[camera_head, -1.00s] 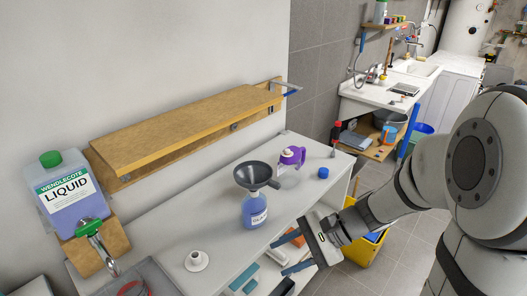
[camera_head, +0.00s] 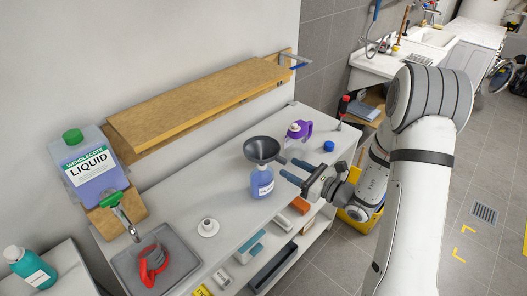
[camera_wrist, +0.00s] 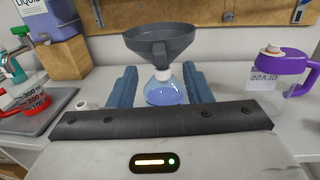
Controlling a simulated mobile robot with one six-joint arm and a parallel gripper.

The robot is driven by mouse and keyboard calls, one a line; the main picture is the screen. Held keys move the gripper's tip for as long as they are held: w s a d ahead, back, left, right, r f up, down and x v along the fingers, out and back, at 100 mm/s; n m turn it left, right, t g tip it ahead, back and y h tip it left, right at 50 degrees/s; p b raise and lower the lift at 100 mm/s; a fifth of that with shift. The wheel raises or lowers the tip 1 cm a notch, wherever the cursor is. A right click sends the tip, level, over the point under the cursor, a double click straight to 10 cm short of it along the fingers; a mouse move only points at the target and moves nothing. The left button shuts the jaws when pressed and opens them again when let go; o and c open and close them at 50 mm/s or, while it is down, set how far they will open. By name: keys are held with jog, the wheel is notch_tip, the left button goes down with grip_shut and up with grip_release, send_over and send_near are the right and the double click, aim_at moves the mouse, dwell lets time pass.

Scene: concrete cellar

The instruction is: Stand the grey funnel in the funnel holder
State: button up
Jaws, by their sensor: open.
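The grey funnel (camera_head: 262,150) sits upright in the neck of a small bottle of blue liquid (camera_head: 262,184) on the white bench. In the wrist view the funnel (camera_wrist: 160,42) shows its wide cone and a side handle facing me. A small white flanged piece with a raised collar (camera_head: 208,228), which looks like the funnel holder, stands empty on the bench left of the bottle. My gripper (camera_head: 282,168) is open and empty, just right of the bottle, fingers pointing at it. In the wrist view the bottle (camera_wrist: 164,90) appears between the two blue fingers, below the funnel's cone.
A purple jug (camera_head: 299,130) and a blue cap (camera_head: 329,146) stand behind. At left are a large liquid container (camera_head: 88,165) with a tap and a grey tray (camera_head: 128,262) holding a red-handled jug (camera_head: 152,262). A wooden shelf (camera_head: 195,100) overhangs the bench's back.

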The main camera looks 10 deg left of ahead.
aim_at(285, 164)
jog(key=p+x, duration=0.1)
jog(key=x, duration=0.2)
jog(key=shift+w+a+r, duration=0.1)
jog(key=shift+w+a, duration=0.1)
jog(key=shift+a, duration=0.15)
jog(key=shift+d, duration=0.1)
grip_shut()
